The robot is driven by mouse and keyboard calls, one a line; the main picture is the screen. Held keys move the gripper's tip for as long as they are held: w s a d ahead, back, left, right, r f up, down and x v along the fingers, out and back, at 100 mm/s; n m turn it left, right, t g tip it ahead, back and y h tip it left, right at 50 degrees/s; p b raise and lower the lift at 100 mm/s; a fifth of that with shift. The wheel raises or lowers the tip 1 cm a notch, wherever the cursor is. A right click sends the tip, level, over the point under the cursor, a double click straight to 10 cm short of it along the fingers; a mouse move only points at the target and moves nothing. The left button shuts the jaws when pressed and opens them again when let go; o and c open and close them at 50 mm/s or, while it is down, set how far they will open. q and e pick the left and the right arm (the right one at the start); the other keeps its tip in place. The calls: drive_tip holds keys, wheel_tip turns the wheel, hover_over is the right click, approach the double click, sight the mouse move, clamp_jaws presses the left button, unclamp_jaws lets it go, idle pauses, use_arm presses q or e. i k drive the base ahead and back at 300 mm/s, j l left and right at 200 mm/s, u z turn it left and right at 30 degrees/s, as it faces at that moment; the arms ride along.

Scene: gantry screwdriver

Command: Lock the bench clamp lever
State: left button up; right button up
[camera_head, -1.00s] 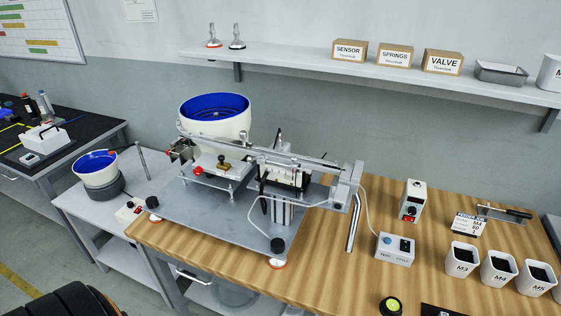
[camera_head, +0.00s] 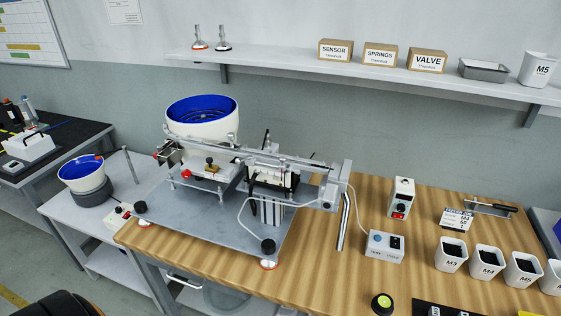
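The gantry screwdriver machine (camera_head: 262,168) stands on a grey metal base plate (camera_head: 200,222) at the left end of the wooden bench (camera_head: 310,285). Black knobs over red and white feet sit at the plate's front corners, one at the left (camera_head: 141,208) and one at the front right (camera_head: 268,246). A slanted chrome bar (camera_head: 343,222) reaches from the machine's right end down toward the bench. I cannot tell which of these parts is the clamp lever, or whether it is locked. Neither of my grippers is in view.
A control box (camera_head: 384,246), a switch box (camera_head: 401,198) and several labelled bins (camera_head: 451,253) stand on the bench to the right. A round green-topped item (camera_head: 382,303) lies near the front. A side table (camera_head: 60,208) adjoins at left. The shelf (camera_head: 360,75) runs above.

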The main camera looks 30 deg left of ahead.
sight(237, 160)
drive_tip(key=u, duration=1.25)
